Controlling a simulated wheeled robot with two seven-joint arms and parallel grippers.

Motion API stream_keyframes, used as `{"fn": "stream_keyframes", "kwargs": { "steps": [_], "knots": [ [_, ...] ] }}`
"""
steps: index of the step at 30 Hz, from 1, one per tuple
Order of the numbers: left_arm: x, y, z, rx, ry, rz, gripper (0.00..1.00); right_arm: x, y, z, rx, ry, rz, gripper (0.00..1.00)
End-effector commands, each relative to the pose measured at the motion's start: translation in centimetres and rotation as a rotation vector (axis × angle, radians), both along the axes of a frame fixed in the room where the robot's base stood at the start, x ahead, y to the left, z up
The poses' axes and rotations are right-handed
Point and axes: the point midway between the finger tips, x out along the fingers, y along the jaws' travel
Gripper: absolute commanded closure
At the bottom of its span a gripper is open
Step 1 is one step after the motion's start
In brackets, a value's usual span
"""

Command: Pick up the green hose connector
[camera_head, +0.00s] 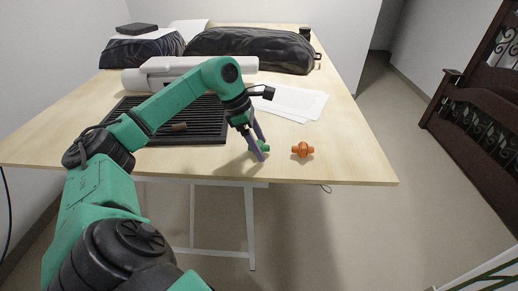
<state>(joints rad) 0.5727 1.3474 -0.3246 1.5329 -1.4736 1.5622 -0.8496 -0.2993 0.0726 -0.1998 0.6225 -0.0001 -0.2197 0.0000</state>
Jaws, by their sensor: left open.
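The green hose connector (265,147) lies on the table near its front edge, partly hidden behind my left gripper. My left gripper (261,155) is open and points down at the connector, its fingers right at it. I cannot tell whether the fingers touch it or stand on both sides of it. My right gripper is not in view.
An orange connector (302,150) lies just right of the gripper. White papers (290,102), a white cylinder and black bags fill the back. The table's front right is clear.

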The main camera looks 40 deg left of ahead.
Motion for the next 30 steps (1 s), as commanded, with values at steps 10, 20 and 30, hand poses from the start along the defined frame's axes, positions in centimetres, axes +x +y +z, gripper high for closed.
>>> {"fn": "stream_keyframes", "kwargs": {
  "steps": [10, 20, 30],
  "knots": [
    [0.0, 0.0, 0.1, 0.000, 0.000, 0.000, 1.00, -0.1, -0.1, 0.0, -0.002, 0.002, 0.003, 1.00],
    [0.0, 0.0, 0.9, -0.002, -0.001, 0.000, 1.00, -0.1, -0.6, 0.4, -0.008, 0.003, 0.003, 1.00],
    [0.1, 0.0, 11.9, -0.004, -0.010, -0.001, 1.00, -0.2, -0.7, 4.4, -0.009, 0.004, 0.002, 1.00]
  ]
}}
